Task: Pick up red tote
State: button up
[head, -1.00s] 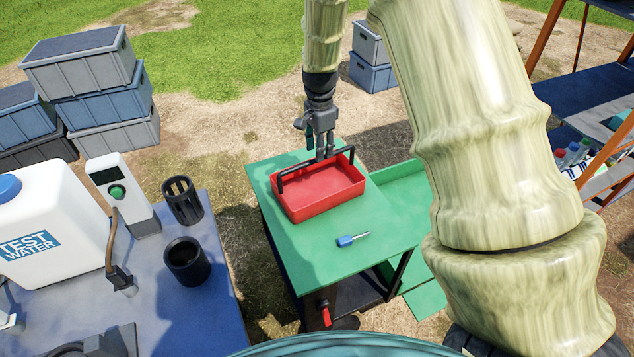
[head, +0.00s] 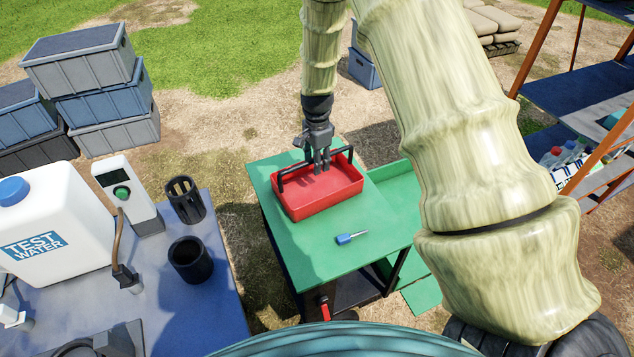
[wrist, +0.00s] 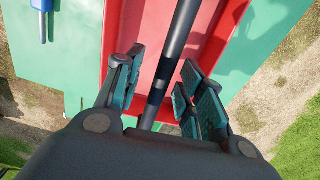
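The red tote (head: 325,192) sits on the green table top, an open shallow box with a black handle (head: 284,170) across it. My gripper (head: 321,168) points down over the tote, low at its handle. In the wrist view the tote (wrist: 213,45) lies below, and the dark handle bar (wrist: 171,62) runs between the two fingers of my open gripper (wrist: 168,95).
A blue-handled screwdriver (head: 351,238) lies on the green table (head: 290,250) in front of the tote. At left, a blue table (head: 195,310) carries a white water container (head: 55,215) and black cups (head: 189,259). Stacked crates (head: 90,90) stand behind; shelves (head: 570,85) are at right.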

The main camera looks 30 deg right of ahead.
grip_shut()
jog(key=shift+r, duration=0.15)
